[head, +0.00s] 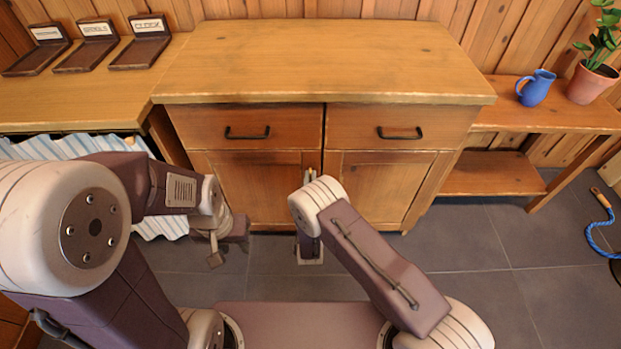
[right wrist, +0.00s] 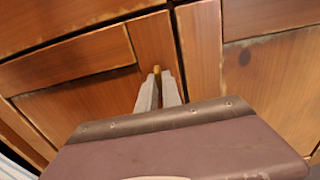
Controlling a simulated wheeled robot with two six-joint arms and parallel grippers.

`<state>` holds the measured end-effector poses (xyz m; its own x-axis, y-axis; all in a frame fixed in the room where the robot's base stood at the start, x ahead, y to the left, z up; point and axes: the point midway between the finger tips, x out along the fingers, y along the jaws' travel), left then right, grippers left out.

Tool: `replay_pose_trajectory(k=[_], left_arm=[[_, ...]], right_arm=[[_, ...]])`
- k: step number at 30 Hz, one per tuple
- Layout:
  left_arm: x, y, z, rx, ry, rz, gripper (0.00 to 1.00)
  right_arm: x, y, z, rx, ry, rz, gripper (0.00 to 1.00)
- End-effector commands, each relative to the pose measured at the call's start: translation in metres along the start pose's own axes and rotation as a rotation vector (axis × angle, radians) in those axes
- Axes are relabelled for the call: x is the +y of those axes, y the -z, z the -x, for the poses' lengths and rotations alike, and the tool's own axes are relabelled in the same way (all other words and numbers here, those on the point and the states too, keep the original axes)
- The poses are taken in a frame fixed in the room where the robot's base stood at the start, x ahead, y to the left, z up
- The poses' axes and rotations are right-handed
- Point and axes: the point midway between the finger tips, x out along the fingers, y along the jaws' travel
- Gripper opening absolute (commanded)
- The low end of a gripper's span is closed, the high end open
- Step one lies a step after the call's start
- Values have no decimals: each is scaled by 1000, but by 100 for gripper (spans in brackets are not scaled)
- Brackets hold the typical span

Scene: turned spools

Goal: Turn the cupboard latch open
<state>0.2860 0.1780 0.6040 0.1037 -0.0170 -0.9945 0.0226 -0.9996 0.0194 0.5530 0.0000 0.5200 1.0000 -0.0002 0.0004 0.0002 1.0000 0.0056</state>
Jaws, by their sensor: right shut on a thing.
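The wooden cupboard (head: 325,75) stands ahead with two drawers above two closed doors. My left gripper (head: 215,261) hangs low in front of the left door, away from the latch. Its finger gap is not clear.
A side table at left holds several dark stands (head: 140,50). A striped cloth (head: 70,150) hangs below it. A shelf at right carries a blue jug (head: 536,90) and a potted plant (head: 592,82). A blue rope (head: 600,232) lies at far right. The grey floor at right is mostly clear.

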Motion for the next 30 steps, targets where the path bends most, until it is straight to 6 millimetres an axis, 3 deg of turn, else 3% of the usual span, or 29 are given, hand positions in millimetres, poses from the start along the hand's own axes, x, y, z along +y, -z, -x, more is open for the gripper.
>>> replay_pose_trajectory(k=[14,15,17,26,30], left_arm=[[0,0,0,0,0,0,36],[0,0,0,0,0,0,36],[0,0,0,0,0,0,36],[0,0,2,0,0,0,36],[0,1,14,0,0,0,36]], right_arm=[[0,1,0,2,0,-10,0],[0,1,0,2,0,-10,20],[0,1,0,2,0,-10,31],[0,0,2,1,-1,-9,31],[1,-3,24,4,-4,-5,31]])
